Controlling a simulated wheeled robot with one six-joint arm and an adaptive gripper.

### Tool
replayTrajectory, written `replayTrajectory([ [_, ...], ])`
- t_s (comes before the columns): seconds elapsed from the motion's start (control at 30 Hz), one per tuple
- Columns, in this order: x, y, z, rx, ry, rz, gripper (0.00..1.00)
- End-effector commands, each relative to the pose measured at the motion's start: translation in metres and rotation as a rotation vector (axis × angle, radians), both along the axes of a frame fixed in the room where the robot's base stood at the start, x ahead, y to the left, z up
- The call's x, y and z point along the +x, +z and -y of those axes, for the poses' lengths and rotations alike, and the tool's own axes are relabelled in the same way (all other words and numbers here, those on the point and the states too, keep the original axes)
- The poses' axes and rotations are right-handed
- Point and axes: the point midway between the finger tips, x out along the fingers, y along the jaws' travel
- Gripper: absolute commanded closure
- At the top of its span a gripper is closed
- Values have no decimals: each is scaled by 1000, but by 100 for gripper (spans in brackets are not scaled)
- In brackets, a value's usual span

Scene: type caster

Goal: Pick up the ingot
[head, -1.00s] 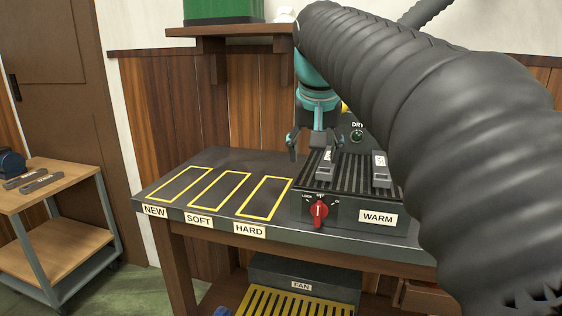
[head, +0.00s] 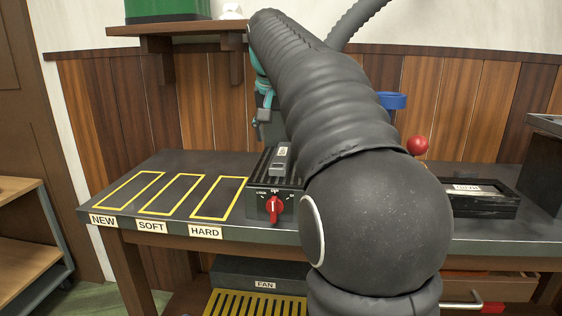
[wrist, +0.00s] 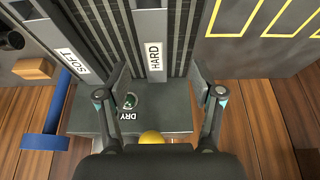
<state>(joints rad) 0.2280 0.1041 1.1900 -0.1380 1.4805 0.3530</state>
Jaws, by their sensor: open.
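An ingot labelled HARD (wrist: 154,58) lies on the ribbed warmer (wrist: 100,40), and it also shows in the head view (head: 279,160). A second ingot, labelled SOFT (wrist: 50,35), lies to its left in the wrist view; my arm hides it in the head view. My gripper (wrist: 157,75) is open and empty. Its fingers are on either side of the HARD ingot's near end in the wrist view; I cannot tell how high they are above it. In the head view only one side of the gripper shows, above and behind the warmer; my arm hides the rest.
The warmer has a red knob (head: 274,207). Yellow outlined slots marked NEW, SOFT and HARD (head: 218,198) are empty on the bench's left. A panel marked DRY (wrist: 130,122) stands behind the warmer. A black mould (head: 482,198) and red ball (head: 417,145) are to the right.

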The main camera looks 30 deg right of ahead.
Motion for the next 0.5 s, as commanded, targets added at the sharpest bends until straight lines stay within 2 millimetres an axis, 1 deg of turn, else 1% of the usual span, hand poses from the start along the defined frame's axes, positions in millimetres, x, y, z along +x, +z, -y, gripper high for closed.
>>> replayTrajectory([
  [0.03,1,-5,1,0,0,0,33],
  [0.27,5,-17,6,0,0,0,33],
  [0.43,10,-39,18,0,-1,-1,33],
  [0.5,13,-47,19,0,0,-1,33],
])
